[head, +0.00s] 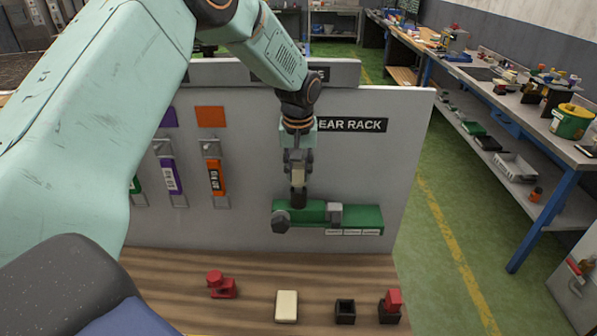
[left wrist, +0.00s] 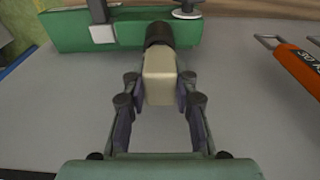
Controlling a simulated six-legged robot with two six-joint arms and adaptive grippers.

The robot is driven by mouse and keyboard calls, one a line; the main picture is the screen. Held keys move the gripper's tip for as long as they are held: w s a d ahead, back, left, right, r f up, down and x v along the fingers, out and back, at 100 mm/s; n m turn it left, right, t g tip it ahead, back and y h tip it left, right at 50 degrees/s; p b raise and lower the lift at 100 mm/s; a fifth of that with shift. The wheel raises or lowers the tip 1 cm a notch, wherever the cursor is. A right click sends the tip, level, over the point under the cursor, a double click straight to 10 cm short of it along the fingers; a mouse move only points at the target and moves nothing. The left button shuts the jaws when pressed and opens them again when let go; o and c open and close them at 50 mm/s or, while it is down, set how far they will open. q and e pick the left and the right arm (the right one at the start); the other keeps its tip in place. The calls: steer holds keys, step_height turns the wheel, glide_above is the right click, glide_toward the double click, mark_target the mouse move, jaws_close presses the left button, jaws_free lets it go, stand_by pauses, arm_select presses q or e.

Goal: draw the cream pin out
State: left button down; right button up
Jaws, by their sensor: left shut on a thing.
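The cream pin (head: 298,177) is a pale block between the fingers of my left gripper (head: 298,168), which is shut on it. It also shows in the left wrist view (left wrist: 160,78), where my left gripper (left wrist: 160,92) has a finger on each side of it. A black round part (head: 299,198) joins the end of the pin at the green housing (head: 357,216). I cannot tell whether it is a socket or the pin's own shank. The housing is fixed low on the grey panel and has a grey knob (head: 280,222) at its left end. My right gripper is not in view.
Purple (head: 173,177) and orange (head: 216,177) tags hang on the panel (head: 255,160) at left. The wooden bench (head: 180,300) below holds a red part (head: 221,286), a cream block (head: 287,306), a black socket (head: 345,311) and a red-topped black block (head: 390,307).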

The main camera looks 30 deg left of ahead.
arm_select(q)
steer(key=shift+r, duration=2.7)
steer(key=shift+r, duration=0.1)
steer(key=shift+r, duration=2.35)
